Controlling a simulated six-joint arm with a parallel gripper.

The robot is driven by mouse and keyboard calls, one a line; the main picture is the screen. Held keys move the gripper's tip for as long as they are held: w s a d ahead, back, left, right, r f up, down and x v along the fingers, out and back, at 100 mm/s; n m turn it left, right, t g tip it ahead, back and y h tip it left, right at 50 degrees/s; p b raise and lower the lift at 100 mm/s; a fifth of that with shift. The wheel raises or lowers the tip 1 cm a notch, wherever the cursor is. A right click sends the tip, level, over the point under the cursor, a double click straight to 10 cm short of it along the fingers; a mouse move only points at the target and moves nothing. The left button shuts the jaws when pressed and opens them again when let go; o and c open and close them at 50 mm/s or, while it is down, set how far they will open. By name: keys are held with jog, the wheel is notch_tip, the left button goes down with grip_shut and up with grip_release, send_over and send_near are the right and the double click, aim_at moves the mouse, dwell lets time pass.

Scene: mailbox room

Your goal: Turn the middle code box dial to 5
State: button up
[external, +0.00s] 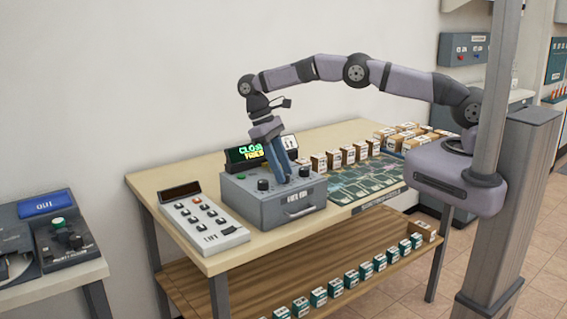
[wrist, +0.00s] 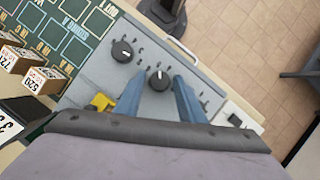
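The grey code box (external: 262,208) sits on the table with black dials on its top. My gripper (external: 281,178) points down over the box top. In the wrist view its blue fingers (wrist: 159,82) are open and apart, with the middle dial (wrist: 158,80) in the gap between their tips. A light mark shows on the dial's upper edge; I cannot read which number it points at. Another dial (wrist: 122,50) is to the upper left, clear of the fingers. The third dial is not visible in the wrist view. Whether the fingers touch the middle dial cannot be told.
A display (external: 245,154) with green and yellow text stands behind the box. A white keypad device (external: 204,222) is left of the box. A dark green board (external: 362,182) and several small labelled boxes (external: 348,155) are to the right. A drawer-like handle (external: 298,205) is on the box front.

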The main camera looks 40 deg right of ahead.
jog(key=shift+o, duration=0.2)
jog(key=shift+r, duration=0.1)
jog(key=shift+w+a+r+b, duration=0.2)
jog(key=shift+r+b, duration=0.15)
jog(key=shift+b, duration=0.25)
jog(key=shift+v, duration=1.05)
notch_tip(320, 180, up, 7)
jog(key=p, duration=0.5)
jog(key=shift+p, duration=0.4)
jog(key=shift+s+d, duration=0.1)
jog(key=shift+d, duration=0.05)
